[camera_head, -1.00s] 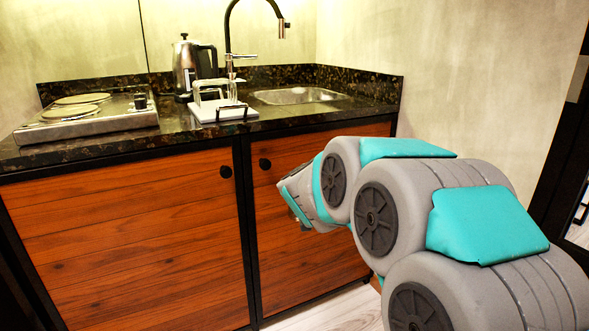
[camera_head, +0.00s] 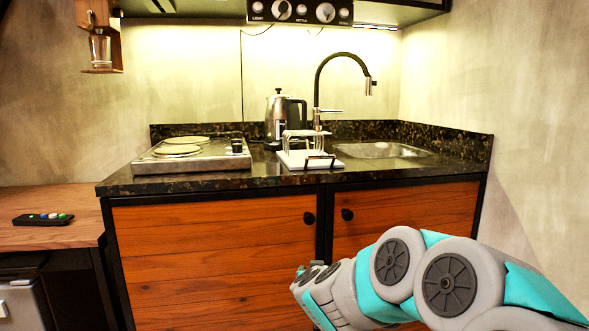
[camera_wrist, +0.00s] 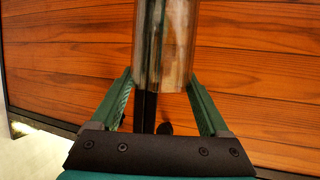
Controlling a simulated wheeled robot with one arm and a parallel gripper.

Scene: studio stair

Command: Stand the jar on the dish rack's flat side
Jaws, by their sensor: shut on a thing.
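The jar (camera_wrist: 165,45) is a clear, see-through cylinder. In the wrist view it stands between the green fingers of my gripper (camera_wrist: 160,82), which is shut on it, with wooden cabinet boards behind. Its upper end runs out of the wrist view. The dish rack (camera_head: 299,165) shows in the head view on the dark counter, left of the sink. It has a white flat base, upright wire loops and a dark bar along its front. My arm is low, in front of the cabinet doors. The fingers and jar cannot be made out in the head view.
A kettle (camera_head: 280,118) stands behind the rack, and a black tap (camera_head: 318,85) rises beside it. The sink (camera_head: 382,150) is to the right and a hob (camera_head: 192,156) to the left. A panel with knobs (camera_head: 300,11) hangs above. The counter's front edge (camera_head: 240,184) lies above my arm.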

